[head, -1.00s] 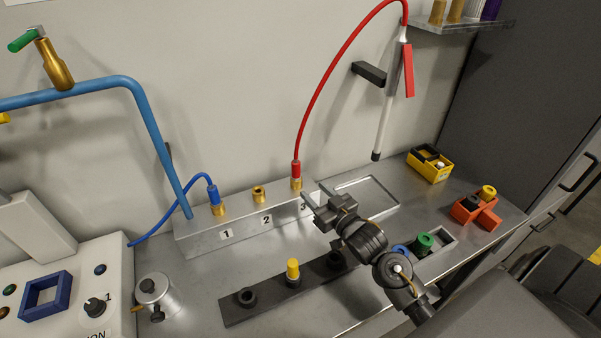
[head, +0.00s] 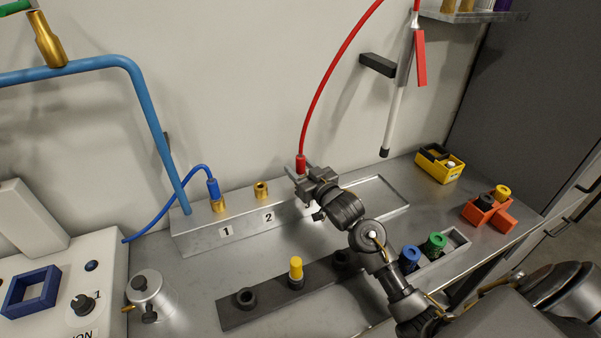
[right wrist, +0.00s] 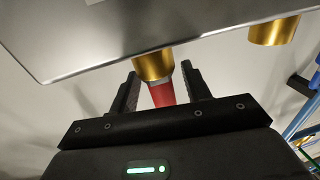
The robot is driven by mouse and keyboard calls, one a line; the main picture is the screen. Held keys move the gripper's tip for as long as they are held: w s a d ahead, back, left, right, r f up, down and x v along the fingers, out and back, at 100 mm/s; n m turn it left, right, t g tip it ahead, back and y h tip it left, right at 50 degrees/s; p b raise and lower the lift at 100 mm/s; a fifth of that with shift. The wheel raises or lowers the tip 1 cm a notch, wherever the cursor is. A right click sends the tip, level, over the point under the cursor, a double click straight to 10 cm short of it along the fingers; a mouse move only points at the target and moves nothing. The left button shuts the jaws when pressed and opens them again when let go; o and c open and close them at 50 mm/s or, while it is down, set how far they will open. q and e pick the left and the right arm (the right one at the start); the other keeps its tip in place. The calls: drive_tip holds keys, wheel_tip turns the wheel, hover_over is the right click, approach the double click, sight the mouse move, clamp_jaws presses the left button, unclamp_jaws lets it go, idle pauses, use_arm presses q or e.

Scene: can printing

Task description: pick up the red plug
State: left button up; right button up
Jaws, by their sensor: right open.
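The red plug (head: 301,165) sits upright on the brass fitting at the right end of the metal manifold (head: 200,238), with a red hose rising from its top. My right gripper (head: 303,174) is at the plug in the head view. In the right wrist view the red plug (right wrist: 163,93) stands between the two open fingers (right wrist: 160,88), attached to a brass fitting (right wrist: 153,65). Whether a finger touches the plug I cannot tell. My left gripper is not in view.
A blue plug (head: 213,189) is on fitting 1, and the brass fitting 2 (head: 261,190) is bare. A yellow plug (head: 295,268) stands in the dark rack (head: 230,314) in front. Green (head: 435,245) and blue (head: 409,258) pieces are at the right.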

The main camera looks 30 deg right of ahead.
drive_tip(key=shift+s+r, duration=0.1)
drive_tip(key=shift+r, duration=0.05)
drive_tip(key=shift+c, duration=0.5)
drive_tip(key=c, duration=0.9)
clamp_jaws()
